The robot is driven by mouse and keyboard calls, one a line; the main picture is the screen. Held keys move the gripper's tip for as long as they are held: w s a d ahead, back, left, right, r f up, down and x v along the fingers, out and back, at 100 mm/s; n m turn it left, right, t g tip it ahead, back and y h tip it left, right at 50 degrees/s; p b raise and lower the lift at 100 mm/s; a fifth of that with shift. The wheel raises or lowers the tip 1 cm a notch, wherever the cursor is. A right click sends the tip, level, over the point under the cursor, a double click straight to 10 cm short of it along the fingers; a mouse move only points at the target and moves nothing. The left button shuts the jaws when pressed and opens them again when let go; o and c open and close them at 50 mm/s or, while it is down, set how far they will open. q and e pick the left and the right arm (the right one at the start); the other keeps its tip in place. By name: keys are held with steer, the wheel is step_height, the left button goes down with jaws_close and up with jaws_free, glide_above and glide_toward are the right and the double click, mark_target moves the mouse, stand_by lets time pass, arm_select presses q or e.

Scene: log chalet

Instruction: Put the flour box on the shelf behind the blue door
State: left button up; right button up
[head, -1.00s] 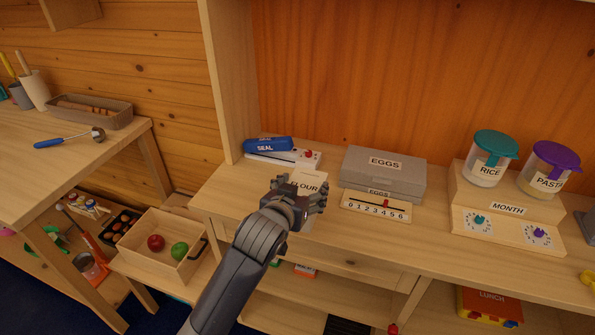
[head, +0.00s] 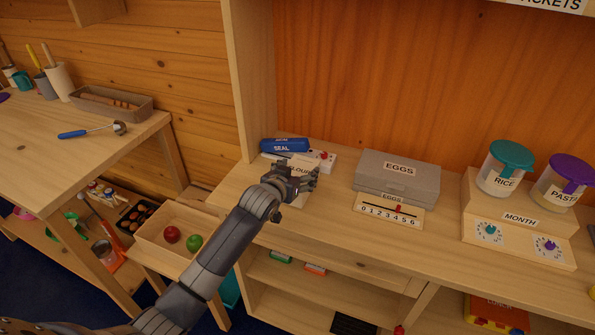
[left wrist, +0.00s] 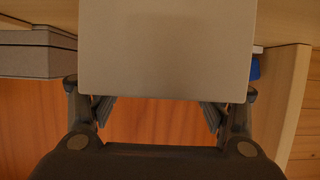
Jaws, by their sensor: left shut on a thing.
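The flour box (head: 301,163) is a pale box with a "FLOUR" label, mostly hidden behind my left gripper in the head view. My left gripper (head: 298,182) is shut on it, over the left part of the counter. In the left wrist view the box (left wrist: 168,45) fills the upper middle as a plain pale face, between the two fingers of the gripper (left wrist: 165,103). I cannot tell whether the box touches the counter. No blue door shows in these frames. My right gripper is not in view.
The blue sealer (head: 285,145) lies just behind the flour box. The grey egg box (head: 398,172) and a number scale (head: 389,211) stand to its right. Rice (head: 504,167) and pasta (head: 561,183) jars stand farther right. A wooden crate (head: 155,245) with two fruits is at lower left.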

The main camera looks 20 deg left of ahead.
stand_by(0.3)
arm_select(q)
steer(key=o, duration=1.5)
steer(key=shift+f, duration=0.15)
steer(key=shift+o, duration=0.2)
